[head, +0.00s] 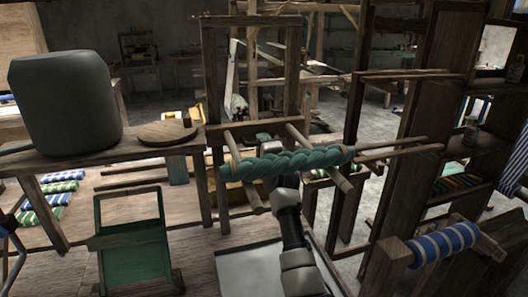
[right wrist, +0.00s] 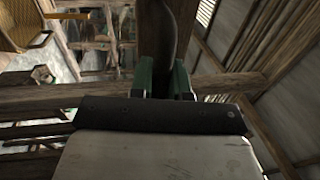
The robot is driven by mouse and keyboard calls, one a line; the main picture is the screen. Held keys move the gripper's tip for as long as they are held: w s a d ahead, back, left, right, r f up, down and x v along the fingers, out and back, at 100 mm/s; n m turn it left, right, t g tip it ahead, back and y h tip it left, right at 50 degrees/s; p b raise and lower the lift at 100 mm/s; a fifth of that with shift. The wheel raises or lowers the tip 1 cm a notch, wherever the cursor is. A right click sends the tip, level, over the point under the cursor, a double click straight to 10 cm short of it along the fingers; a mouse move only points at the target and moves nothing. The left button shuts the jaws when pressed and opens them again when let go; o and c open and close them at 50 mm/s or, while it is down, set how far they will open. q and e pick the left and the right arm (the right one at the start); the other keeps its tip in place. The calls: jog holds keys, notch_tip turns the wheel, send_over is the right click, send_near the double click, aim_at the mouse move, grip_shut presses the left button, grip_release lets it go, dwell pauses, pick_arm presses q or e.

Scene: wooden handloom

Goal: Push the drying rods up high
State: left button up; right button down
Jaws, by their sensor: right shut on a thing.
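Wooden drying rods stick out from a dark upright frame (head: 294,75): a left rod (head: 248,185) and a right rod (head: 338,175) point towards me. A teal braided skein (head: 290,163) lies across them. My right arm rises from the bottom middle, and its gripper (head: 266,143) is behind the skein, partly hidden. In the right wrist view the green-padded right gripper (right wrist: 163,82) is shut on a dark brown bar (right wrist: 160,35). I cannot tell which bar of the frame this is. My left gripper is not in view.
A dark grey bin (head: 65,100) and a round wooden lid (head: 167,132) stand on a bench at left. A blue striped roll (head: 443,243) is at lower right. Wooden posts and a shelf crowd the right.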

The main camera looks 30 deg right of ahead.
pick_arm(q)
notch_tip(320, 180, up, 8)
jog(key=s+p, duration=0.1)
jog(key=p, duration=0.5)
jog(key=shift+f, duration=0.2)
pick_arm(e)
notch_tip(320, 180, up, 11)
jog(key=shift+f, duration=0.15)
jog(key=c, duration=1.1)
grip_release()
jog(key=shift+f, duration=0.1)
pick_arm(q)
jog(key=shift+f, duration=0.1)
pick_arm(e)
jog(key=shift+s, duration=0.1)
jog(key=shift+s+f, duration=0.15)
jog(key=shift+s, duration=0.05)
pick_arm(q)
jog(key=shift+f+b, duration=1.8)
jog(key=shift+b, duration=0.05)
pick_arm(e)
jog(key=v, duration=1)
jog(key=shift+s, duration=0.1)
